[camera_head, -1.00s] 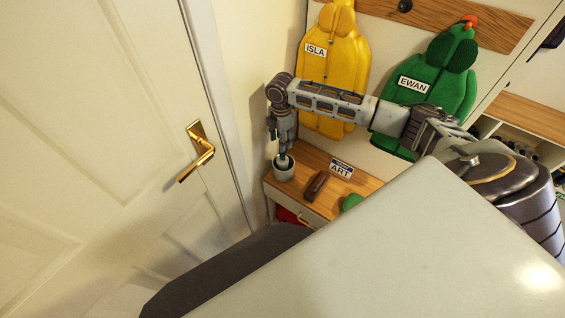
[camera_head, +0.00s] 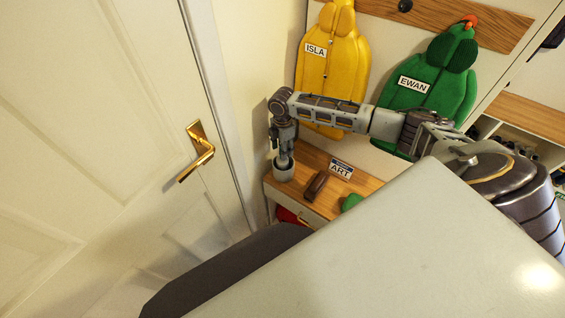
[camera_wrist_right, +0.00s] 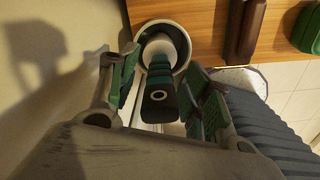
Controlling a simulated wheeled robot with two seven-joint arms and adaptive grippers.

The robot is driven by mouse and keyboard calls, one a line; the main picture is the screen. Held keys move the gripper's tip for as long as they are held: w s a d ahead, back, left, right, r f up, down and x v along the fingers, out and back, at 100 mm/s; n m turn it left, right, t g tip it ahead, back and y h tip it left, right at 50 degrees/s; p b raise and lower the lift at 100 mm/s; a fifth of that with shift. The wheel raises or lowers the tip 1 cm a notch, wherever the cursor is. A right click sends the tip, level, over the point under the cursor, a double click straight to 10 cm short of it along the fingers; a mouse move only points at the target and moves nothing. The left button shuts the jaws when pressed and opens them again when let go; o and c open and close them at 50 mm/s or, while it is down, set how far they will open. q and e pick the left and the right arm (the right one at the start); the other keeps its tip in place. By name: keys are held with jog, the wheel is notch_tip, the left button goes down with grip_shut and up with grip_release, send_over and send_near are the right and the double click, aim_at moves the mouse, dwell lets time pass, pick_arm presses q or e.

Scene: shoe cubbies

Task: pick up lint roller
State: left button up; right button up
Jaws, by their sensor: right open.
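The lint roller (camera_wrist_right: 160,98) shows in the right wrist view as a dark and green handle with a hole in its end, standing in a round white pot (camera_wrist_right: 163,24). In the head view the pot (camera_head: 284,173) is on the wooden top by the wall, and the roller is mostly hidden by my gripper. My right gripper (camera_wrist_right: 162,72) is open, with one green-padded finger on each side of the handle and visible gaps between. In the head view the gripper (camera_head: 284,152) points down just over the pot. My left gripper is not in view.
A brown object (camera_head: 316,186), an ART sign (camera_head: 341,170) and a green item (camera_head: 352,202) sit right of the pot on the wooden top (camera_head: 368,184). Yellow (camera_head: 331,75) and green (camera_head: 436,75) coats hang behind my arm. A white door (camera_head: 100,150) is at left.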

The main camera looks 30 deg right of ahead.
jog(key=shift+c, duration=0.6)
jog(key=c, duration=0.9)
grip_shut()
jog(key=shift+r, duration=0.15)
notch_tip(320, 180, up, 8)
jog(key=shift+r, duration=0.65)
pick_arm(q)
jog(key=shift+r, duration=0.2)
pick_arm(e)
jog(key=shift+r, duration=0.2)
